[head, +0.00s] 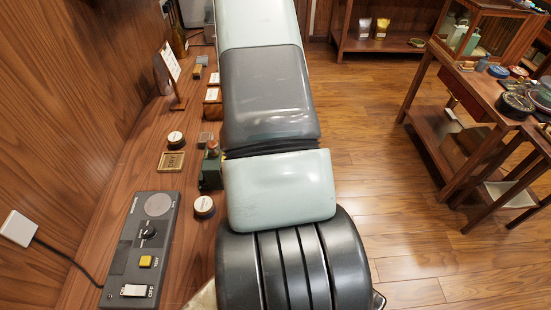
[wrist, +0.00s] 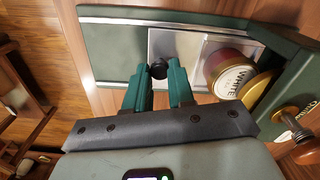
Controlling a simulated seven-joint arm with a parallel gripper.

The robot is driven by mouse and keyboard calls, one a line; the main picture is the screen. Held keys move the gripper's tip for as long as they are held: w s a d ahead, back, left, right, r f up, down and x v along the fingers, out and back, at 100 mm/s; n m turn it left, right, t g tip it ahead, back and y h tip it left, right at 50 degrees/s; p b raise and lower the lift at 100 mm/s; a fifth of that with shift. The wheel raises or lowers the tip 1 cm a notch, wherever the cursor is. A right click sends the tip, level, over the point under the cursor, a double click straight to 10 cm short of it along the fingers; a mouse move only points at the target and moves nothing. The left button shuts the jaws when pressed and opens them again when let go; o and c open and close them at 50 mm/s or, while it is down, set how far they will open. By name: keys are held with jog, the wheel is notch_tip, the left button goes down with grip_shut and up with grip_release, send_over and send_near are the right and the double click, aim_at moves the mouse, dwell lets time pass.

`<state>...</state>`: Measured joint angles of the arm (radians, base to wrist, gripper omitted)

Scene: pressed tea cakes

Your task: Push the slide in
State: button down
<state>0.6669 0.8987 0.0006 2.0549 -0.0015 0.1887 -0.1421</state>
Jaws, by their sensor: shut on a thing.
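In the wrist view, my gripper (wrist: 160,72) has its two green fingers closed around a small black knob (wrist: 158,69). A red round piece with a white label reading "WHITE" (wrist: 236,82) sits at the right of the slide. A green upright body (wrist: 290,60) rises at the right end. In the head view my arm hides my gripper and most of this device; a green part (head: 209,174) shows at the arm's left edge.
A grey control box (head: 140,250) with a dial and a yellow button lies on the wooden counter at left. A wooden side table (head: 485,100) stands at right, across open floor.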

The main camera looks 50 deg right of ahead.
jog(key=shift+w+a, duration=1.25)
jog(key=shift+w, duration=0.05)
jog(key=c, duration=1)
grip_release()
jog(key=shift+o, duration=0.2)
jog(key=shift+r, duration=0.1)
notch_tip(320, 180, up, 11)
jog(key=shift+f, duration=0.2)
jog(key=shift+r, duration=0.1)
